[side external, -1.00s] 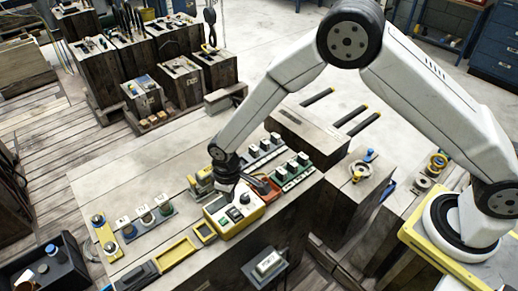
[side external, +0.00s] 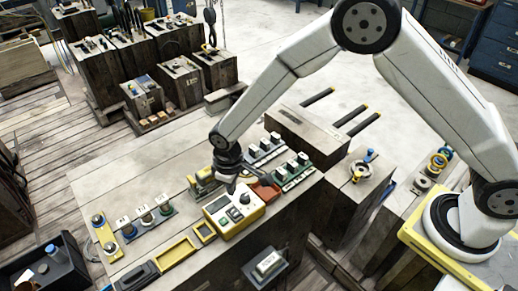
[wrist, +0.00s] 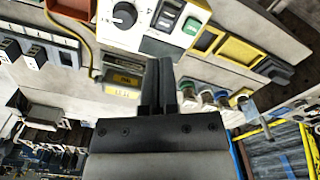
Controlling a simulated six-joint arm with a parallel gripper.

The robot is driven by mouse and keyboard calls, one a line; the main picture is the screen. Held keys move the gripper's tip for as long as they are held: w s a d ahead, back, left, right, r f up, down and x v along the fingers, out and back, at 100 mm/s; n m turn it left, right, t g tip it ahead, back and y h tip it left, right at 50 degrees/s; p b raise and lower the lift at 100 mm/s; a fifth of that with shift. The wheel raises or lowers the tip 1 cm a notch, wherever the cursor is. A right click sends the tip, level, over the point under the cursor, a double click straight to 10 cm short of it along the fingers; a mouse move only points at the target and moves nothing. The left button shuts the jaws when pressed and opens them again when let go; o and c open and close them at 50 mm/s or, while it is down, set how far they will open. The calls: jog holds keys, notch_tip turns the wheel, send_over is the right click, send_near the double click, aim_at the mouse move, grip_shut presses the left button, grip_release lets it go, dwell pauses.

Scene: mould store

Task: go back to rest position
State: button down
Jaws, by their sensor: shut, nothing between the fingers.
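My gripper (side external: 236,184) is just above the wooden bench, close to a yellow and white control box (side external: 234,208) with a dark knob and a small screen. In the wrist view my gripper (wrist: 160,68) has its two dark fingers together, with nothing held between them. The control box (wrist: 150,22) shows there at the top, beyond the fingertips. From the side view I cannot tell how large the gap is between the fingers and the bench.
A red-orange block (side external: 264,192) and rows of switches (side external: 296,169) sit right of my gripper. Yellow trays (side external: 176,254) and several knobbed posts (side external: 145,214) stand left. A dark bin (side external: 42,268) is at bottom left. The bench's back left (side external: 130,165) is clear.

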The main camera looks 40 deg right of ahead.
jog(key=s+d+r+m+t, duration=0.1)
jog(key=s+d+r+m, duration=0.25)
jog(key=d+r, duration=0.65)
jog(key=s+d+r+m+t, duration=0.1)
jog(key=s+d+r+m, duration=0.1)
jog(key=s+d, duration=0.8)
jog(key=shift+s+d+r+t, duration=0.25)
jog(key=shift+s+r+t, duration=0.05)
jog(key=shift+s+r, duration=0.3)
